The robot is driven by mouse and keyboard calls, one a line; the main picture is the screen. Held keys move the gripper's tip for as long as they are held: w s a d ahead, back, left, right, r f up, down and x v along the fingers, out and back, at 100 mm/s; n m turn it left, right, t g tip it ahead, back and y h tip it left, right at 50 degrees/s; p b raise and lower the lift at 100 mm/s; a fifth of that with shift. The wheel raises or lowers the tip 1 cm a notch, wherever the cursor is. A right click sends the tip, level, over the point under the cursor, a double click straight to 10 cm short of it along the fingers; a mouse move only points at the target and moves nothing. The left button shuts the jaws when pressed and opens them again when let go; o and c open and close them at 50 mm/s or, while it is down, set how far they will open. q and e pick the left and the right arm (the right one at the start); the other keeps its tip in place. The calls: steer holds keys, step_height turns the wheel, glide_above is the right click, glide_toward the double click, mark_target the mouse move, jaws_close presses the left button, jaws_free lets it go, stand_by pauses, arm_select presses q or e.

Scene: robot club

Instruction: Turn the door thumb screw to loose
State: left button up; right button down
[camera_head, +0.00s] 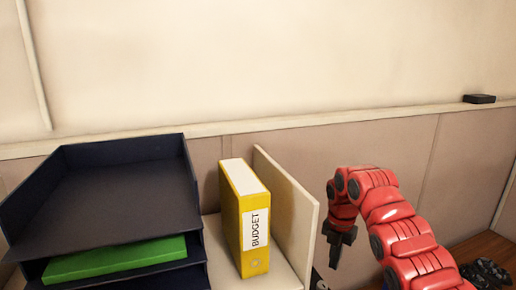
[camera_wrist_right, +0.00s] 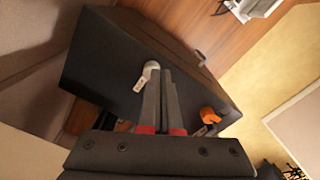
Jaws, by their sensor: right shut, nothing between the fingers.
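My right gripper (camera_head: 338,250) hangs from the red arm, pointing down, just right of a pale upright panel. In the right wrist view its two fingers (camera_wrist_right: 160,72) are shut together with nothing between them. Beyond them is a dark box-like case (camera_wrist_right: 105,65). A white knob (camera_wrist_right: 151,67) with a small pale tag is on its face, beside the fingertips; I cannot tell whether they touch. An orange knob (camera_wrist_right: 207,115) with a similar tag sits right of the fingers. The tag writing is too small to read, so I cannot tell which knob is the door thumb screw. My left gripper is not in view.
A dark tray stack (camera_head: 110,205) with a green item (camera_head: 115,259) stands at the left. A yellow BUDGET binder (camera_head: 246,215) stands by the pale upright panel (camera_head: 287,215). A small black box (camera_head: 479,99) sits on the wall ledge.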

mark_target(322, 288)
step_height(322, 288, down, 6)
steer(key=b, duration=0.2)
steer(key=shift+b, duration=0.3)
steer(key=shift+a+b, duration=0.25)
steer(key=shift+b, duration=0.15)
stand_by(0.4)
steer(key=shift+s+a+f+b, duration=0.15)
steer(key=shift+s+a+b, duration=0.1)
steer(key=shift+b, duration=0.1)
stand_by(0.3)
